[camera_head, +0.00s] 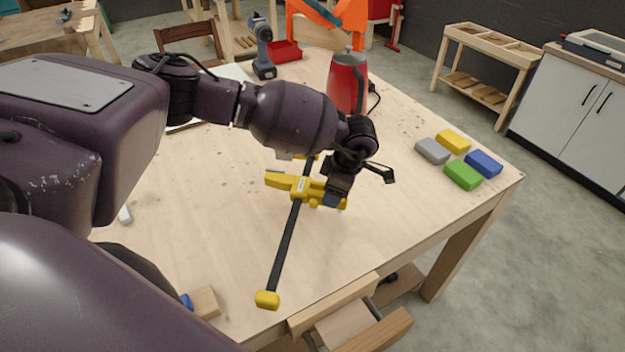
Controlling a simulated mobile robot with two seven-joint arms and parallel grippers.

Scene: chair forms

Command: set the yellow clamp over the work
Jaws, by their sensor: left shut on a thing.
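The yellow clamp (291,240) has a long black bar with yellow jaws and a yellow end cap. It lies slanted across the picture over the middle of the wooden table, its capped end near the front edge. My left gripper (338,192) is shut on the clamp's yellow body near its upper end; the arm hides part of this hold. I cannot tell whether the clamp touches the tabletop. Pieces of wood (350,318) show at the table's front edge, below and right of the capped end. My right gripper is not in view.
A red kettle-like jug (347,80) and a cordless drill (262,50) stand behind my left arm. Grey, yellow, blue and green blocks (463,175) lie at the table's right corner. A small wooden block (205,302) is at the front left.

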